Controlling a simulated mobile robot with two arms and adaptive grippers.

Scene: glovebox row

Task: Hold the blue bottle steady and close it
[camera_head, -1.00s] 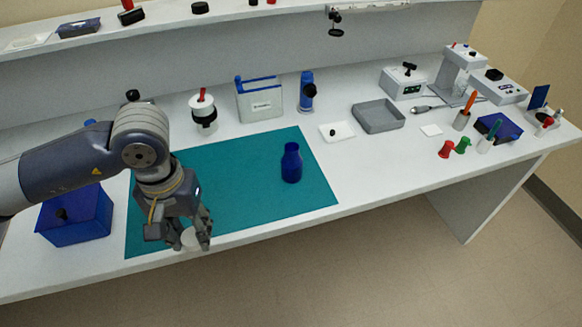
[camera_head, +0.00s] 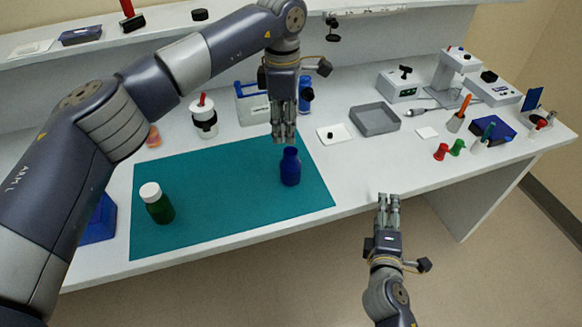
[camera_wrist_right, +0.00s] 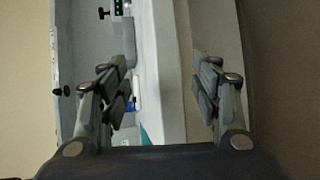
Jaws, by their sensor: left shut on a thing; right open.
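The blue bottle (camera_head: 290,170) stands upright on the teal mat (camera_head: 230,205), right of its middle. My left gripper (camera_head: 284,138) points down at the bottle from above and behind. My right gripper (camera_head: 388,200) is in front of the table, right of the mat and away from the bottle. In the right wrist view its fingers (camera_wrist_right: 160,90) are spread wide with nothing between them.
A green bottle with a white cap (camera_head: 157,203) stands on the mat's left. A white dish with a small dark piece (camera_head: 326,139) and a grey tray (camera_head: 375,119) lie behind and right. A blue box (camera_head: 98,222) is partly behind my left arm. The mat's middle is clear.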

